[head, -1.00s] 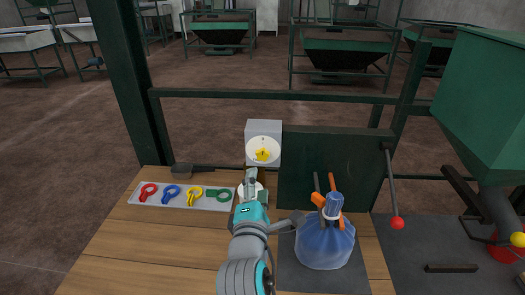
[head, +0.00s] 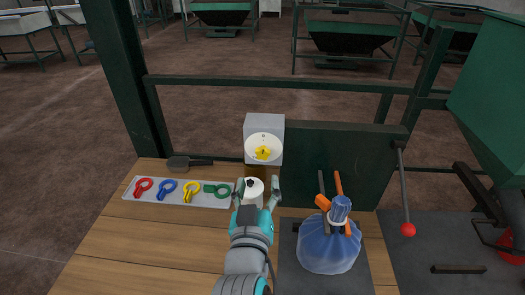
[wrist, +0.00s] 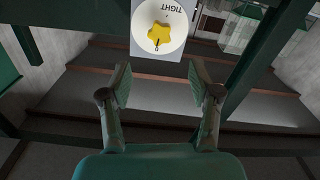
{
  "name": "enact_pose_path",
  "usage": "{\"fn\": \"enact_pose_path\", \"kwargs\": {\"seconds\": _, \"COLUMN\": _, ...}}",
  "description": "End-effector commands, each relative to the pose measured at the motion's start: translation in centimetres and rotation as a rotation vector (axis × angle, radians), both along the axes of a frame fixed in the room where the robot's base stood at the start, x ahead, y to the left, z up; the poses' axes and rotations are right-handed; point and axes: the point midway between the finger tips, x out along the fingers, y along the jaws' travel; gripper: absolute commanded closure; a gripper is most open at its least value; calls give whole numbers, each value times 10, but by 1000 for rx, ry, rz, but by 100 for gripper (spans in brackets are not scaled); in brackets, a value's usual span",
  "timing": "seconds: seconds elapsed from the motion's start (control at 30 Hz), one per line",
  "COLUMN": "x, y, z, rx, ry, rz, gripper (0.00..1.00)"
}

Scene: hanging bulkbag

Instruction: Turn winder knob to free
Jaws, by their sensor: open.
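The winder knob (head: 263,153) is yellow and star-shaped, on a white round dial (head: 251,144) on the front of a grey box (head: 264,123). In the wrist view the knob (wrist: 159,35) is ahead, near the top, with a dark pointer line toward the bottom of the picture. The word TIGHT shows upside down on the dial (wrist: 176,22). My gripper (head: 257,187) is open and empty, below and short of the knob in the head view. Its fingers (wrist: 158,76) are spread in the wrist view, apart from the knob.
A tray (head: 128,195) holds red, blue, yellow and green ring-handled pieces at left. A tied blue bag (head: 328,247) stands at right. A red-ended lever (head: 408,230) is farther right.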

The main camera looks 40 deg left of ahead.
Motion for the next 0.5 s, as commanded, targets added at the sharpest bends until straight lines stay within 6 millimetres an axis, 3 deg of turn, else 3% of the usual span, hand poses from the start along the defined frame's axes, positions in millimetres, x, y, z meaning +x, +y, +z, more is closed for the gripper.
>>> {"fn": "enact_pose_path", "kwargs": {"seconds": 0.17, "x": 13, "y": 7, "z": 0, "rx": 6, "ry": 3, "rz": -2, "gripper": 37}}
{"fn": "enact_pose_path", "kwargs": {"seconds": 0.5, "x": 63, "y": 38, "z": 1, "rx": 5, "ry": 3, "rz": -2, "gripper": 37}}
